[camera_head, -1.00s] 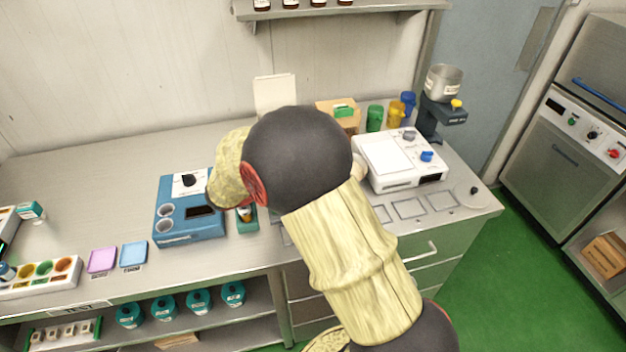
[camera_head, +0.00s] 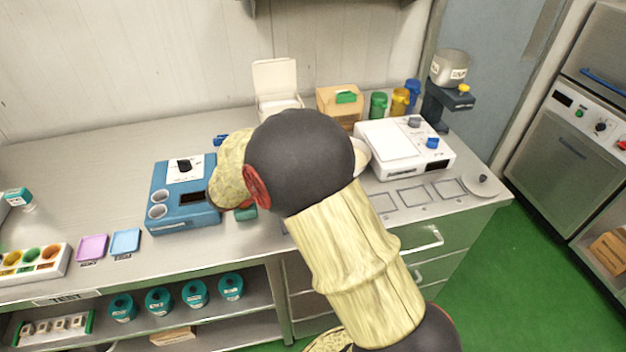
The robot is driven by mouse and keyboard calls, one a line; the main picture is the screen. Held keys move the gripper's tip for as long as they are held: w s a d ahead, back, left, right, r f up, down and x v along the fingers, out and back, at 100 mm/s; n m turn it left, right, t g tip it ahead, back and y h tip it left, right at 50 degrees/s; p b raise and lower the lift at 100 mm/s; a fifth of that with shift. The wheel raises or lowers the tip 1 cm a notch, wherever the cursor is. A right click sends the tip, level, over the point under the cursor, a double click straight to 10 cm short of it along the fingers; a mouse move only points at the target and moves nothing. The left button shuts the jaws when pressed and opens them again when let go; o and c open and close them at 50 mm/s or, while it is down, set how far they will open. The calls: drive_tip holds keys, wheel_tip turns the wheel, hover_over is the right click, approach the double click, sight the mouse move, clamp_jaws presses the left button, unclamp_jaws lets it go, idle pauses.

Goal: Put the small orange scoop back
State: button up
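My arm fills the middle of the view, and its dark rounded joint and pale cover hide the counter behind it. My gripper does not show; it is hidden behind the arm or out of view. I cannot make out the small orange scoop for certain. A small orange-brown patch shows under the arm's left end, too little to identify. A white block (camera_head: 63,266) at the far left of the counter has several coloured round wells, one orange (camera_head: 50,251). A teal piece (camera_head: 247,213) shows partly below the arm.
A blue device (camera_head: 178,221) with a dial stands left of my arm. Pink (camera_head: 92,247) and blue (camera_head: 126,241) squares lie left of it. A white scale (camera_head: 392,141), cardboard box (camera_head: 338,105) and coloured cups (camera_head: 399,102) stand right. The back left counter is clear.

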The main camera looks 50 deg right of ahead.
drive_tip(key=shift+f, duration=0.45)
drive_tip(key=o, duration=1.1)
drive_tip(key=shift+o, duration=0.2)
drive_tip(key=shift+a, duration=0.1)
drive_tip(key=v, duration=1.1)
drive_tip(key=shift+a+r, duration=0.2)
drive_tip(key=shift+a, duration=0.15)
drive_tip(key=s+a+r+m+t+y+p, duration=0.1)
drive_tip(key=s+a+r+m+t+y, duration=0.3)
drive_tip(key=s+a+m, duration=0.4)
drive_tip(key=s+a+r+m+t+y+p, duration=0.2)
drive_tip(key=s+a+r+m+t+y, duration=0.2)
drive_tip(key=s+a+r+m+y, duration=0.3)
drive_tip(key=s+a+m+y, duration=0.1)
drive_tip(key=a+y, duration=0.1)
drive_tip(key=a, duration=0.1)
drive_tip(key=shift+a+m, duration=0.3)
